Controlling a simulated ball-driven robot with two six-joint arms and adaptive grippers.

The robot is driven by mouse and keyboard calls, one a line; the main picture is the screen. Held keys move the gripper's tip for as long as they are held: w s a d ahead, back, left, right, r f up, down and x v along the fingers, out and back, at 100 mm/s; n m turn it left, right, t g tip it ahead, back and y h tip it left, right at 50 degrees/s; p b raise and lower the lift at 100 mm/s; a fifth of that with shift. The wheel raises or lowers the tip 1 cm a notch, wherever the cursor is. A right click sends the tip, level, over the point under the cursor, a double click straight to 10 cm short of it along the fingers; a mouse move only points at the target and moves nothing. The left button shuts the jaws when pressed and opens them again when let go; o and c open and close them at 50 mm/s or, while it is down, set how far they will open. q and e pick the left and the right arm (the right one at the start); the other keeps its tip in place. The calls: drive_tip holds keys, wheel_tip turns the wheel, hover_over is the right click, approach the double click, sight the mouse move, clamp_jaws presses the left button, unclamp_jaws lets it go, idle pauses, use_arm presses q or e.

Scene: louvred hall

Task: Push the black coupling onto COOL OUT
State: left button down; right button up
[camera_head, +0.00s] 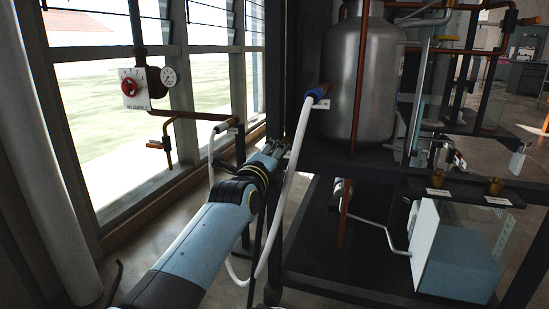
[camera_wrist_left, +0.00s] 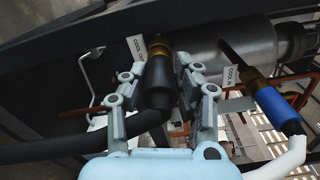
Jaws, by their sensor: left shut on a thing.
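My left gripper (camera_wrist_left: 160,76) is shut on the black coupling (camera_wrist_left: 157,85), with a finger on each side. A black hose (camera_wrist_left: 85,148) runs from the coupling to the left. The coupling's far end is at the brass COOL OUT fitting (camera_wrist_left: 158,42) and looks in line with it; I cannot tell how far it is seated. The COOL OUT label (camera_wrist_left: 136,47) is beside the fitting. In the head view my left gripper (camera_head: 277,147) is by the rack below the vessel, and the coupling is hidden there. My right gripper is out of view.
A blue coupling (camera_wrist_left: 277,108) with a white hose (camera_head: 289,172) sits at the COOL IN label (camera_wrist_left: 231,76), close right of my gripper. The white hose loops past my left wrist. A steel vessel (camera_head: 352,80) stands above. A red valve (camera_head: 130,86) is by the windows.

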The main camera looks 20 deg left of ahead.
use_arm(q)
drive_tip(key=shift+w, duration=0.2)
drive_tip(key=c, duration=0.9)
unclamp_jaws()
drive_tip(key=shift+s, duration=0.15)
drive_tip(key=s, duration=0.6)
drive_tip(key=shift+s+a+p, duration=0.1)
drive_tip(key=shift+s+p, duration=0.2)
drive_tip(key=shift+s, duration=0.1)
